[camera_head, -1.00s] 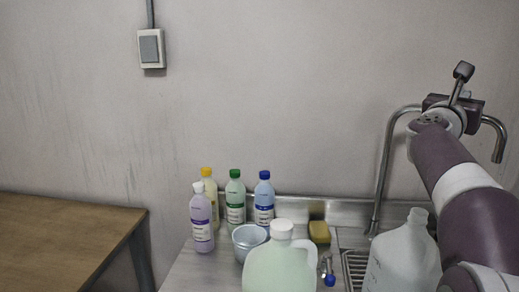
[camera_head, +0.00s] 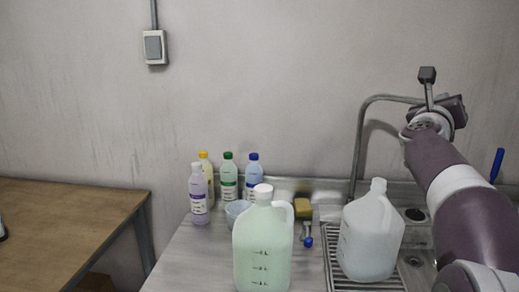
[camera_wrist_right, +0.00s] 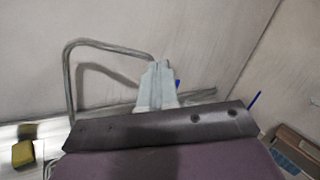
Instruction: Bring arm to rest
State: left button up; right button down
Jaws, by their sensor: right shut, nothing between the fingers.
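My right arm (camera_head: 455,175) comes in from the right in the head view and reaches up over the sink side, with its wrist raised in front of the wall. Its fingers are not clearly seen there. In the right wrist view my right gripper (camera_wrist_right: 158,75) is shut and empty, with its pale fingers together in front of the wall and near the faucet in the picture. My left arm and gripper are not in view.
A green jug (camera_head: 262,248) stands on the counter and a whitish jug (camera_head: 370,238) on the drainboard. Several bottles (camera_head: 200,193), a bowl (camera_head: 236,210) and a sponge (camera_head: 302,208) are behind. The faucet (camera_head: 357,150) rises beside my arm. A wooden table (camera_head: 65,225) is at left.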

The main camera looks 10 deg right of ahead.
jog(key=w+a+f+n+g+y+b, duration=0.1)
jog(key=a+f+n+y, duration=0.35)
jog(key=f+n, duration=0.45)
jog(key=w+a+f+n+y+b, duration=0.1)
jog(key=a+f+n+y, duration=0.3)
jog(key=f+n, duration=0.55)
jog(key=w+a+f+n+g+y+b, duration=0.1)
jog(key=a+f+n+y, duration=0.2)
jog(key=a+f+n, duration=0.65)
jog(key=s+a+f+n+g+y+b, duration=0.1)
jog(key=s+a+f+n+g+b, duration=0.25)
jog(key=s+f, duration=0.6)
jog(key=s+a+f+n+g+y+b, duration=0.1)
jog(key=s+a+f+n+g+b, duration=0.15)
jog(key=s+a+f+n, duration=0.65)
jog(key=s+d+f+g+y+b, duration=0.15)
jog(key=s+f+g, duration=0.35)
jog(key=f, duration=0.8)
notch_tip(320, 180, up, 22)
jog(key=a+t+p, duration=0.1)
jog(key=p, duration=2)
jog(key=shift+f+p, duration=0.2)
jog(key=shift+p, duration=0.15)
